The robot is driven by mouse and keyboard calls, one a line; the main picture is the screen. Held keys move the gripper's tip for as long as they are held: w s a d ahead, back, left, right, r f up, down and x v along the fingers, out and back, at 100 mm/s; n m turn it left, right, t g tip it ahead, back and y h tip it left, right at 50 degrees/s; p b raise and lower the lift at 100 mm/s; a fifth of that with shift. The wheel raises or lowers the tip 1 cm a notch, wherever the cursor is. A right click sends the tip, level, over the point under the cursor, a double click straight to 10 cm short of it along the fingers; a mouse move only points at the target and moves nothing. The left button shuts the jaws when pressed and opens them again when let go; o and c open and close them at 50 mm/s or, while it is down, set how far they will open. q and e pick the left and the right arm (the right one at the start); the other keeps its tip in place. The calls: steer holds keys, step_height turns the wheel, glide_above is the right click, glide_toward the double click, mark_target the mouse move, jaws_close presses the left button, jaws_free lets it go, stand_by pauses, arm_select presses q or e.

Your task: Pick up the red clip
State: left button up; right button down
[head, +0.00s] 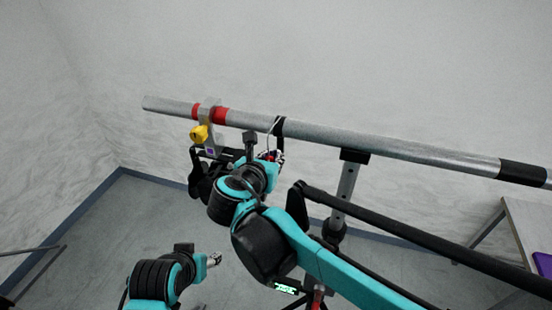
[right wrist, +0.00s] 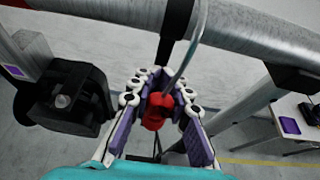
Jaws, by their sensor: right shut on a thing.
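The red clip (right wrist: 155,112) shows in the right wrist view between the purple, white-jointed fingers of my right gripper (right wrist: 158,82). The gripper is shut on it, below the pipe. A grey cable runs from beside the clip up past the pipe. In the head view, a small part of the red clip (head: 270,155) shows at the right gripper (head: 273,152), mostly hidden by my wrist. My left gripper (head: 213,259) shows only as a small piece at the bottom left, away from the pipe; its fingers cannot be made out.
A grey pipe (head: 395,149) slants across on a stand (head: 345,185). A black lamp (right wrist: 66,97) hangs from it, left of the gripper. A table (head: 518,235) with a purple item stands right.

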steer(key=s+a+b, duration=0.1)
steer(key=s+a, duration=0.1)
steer(key=s, duration=0.5)
steer(key=s+a+b, duration=0.1)
steer(key=s+a, duration=0.1)
steer(key=s, duration=0.6)
steer(key=shift+a+b, duration=0.4)
steer(key=shift+s, duration=0.1)
steer(key=shift+f, duration=0.35)
steer(key=shift+w+a+f+b, duration=0.1)
steer(key=shift+w+a+b, duration=0.6)
steer(key=shift+w, duration=2.7)
steer(key=shift+w+a+b, duration=0.15)
steer(key=shift+w+a, duration=1.2)
steer(key=shift+w, duration=2.1)
steer(key=shift+w+a+f+b, duration=0.1)
steer(key=shift+w+a+b, duration=0.6)
steer(key=shift+w, duration=2.7)
